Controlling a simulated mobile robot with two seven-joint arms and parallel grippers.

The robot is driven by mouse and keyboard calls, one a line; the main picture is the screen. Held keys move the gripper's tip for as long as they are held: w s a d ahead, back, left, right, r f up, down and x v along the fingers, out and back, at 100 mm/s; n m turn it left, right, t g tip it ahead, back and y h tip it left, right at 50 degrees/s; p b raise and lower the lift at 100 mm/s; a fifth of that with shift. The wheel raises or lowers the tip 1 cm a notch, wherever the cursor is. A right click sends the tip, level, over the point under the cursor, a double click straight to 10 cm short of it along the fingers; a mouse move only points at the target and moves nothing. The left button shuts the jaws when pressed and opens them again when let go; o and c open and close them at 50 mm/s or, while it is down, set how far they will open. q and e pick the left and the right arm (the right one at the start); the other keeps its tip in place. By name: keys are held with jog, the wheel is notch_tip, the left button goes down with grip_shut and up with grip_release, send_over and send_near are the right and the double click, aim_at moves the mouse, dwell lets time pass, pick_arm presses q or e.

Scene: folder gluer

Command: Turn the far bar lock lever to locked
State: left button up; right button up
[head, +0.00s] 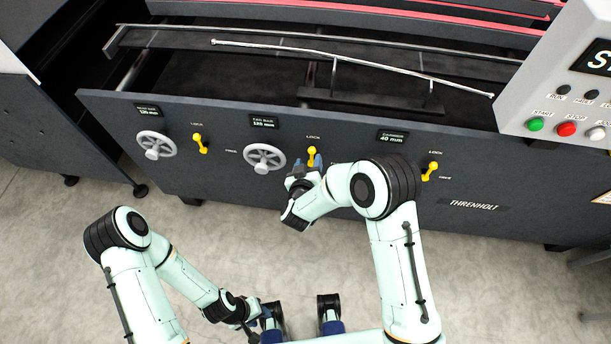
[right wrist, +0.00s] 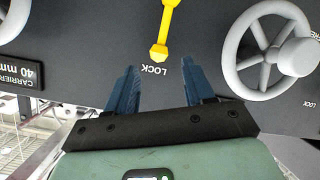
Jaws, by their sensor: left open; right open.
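The far bar lock lever (head: 312,154) is yellow and stands nearly upright on the dark front panel, below its LOCK label and right of the far bar handwheel (head: 264,157). In the right wrist view the yellow lever (right wrist: 164,30) shows at the top, cut off by the edge, with one end near the upside-down LOCK label. My right gripper (head: 309,166) is open at the lever's lower part in the head view. In the wrist view its blue fingers (right wrist: 161,80) are apart, with no lever between them. My left gripper (head: 265,316) is open, low and away from the panel.
Similar yellow levers stand at left (head: 201,144) and right (head: 430,171). Another handwheel (head: 156,145) is at far left. Start and stop buttons (head: 566,129) sit on the white control box at right. The floor before the panel is clear.

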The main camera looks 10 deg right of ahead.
pick_arm(q)
jog(key=shift+f, duration=0.1)
pick_arm(e)
jog(key=v, duration=0.7)
jog(key=shift+s, duration=0.35)
jog(key=s+d+f+m+g+y+p, duration=0.1)
jog(key=s+d+f+g+y, duration=0.1)
jog(key=s+d+f+g, duration=0.3)
jog(key=s+f+m+g+y+p, duration=0.1)
jog(key=s+f+p, duration=0.1)
jog(key=f, duration=0.6)
pick_arm(q)
notch_tip(320, 180, up, 6)
jog(key=w+p, duration=0.2)
jog(key=shift+w, duration=0.2)
pick_arm(e)
jog(key=s+f+m+g+y, duration=0.1)
jog(key=s+g, duration=0.3)
jog(key=s, duration=0.6)
jog(key=s+d+f+m+g+y, duration=0.1)
jog(key=s+f+m+g+y, duration=0.1)
jog(key=s, duration=0.9)
notch_tip(320, 180, down, 2)
jog(key=shift+d+f+m+g+y, duration=0.1)
jog(key=shift+d+m+g+y, duration=0.15)
jog(key=shift+g+y, duration=0.6)
jog(key=shift+s, duration=0.15)
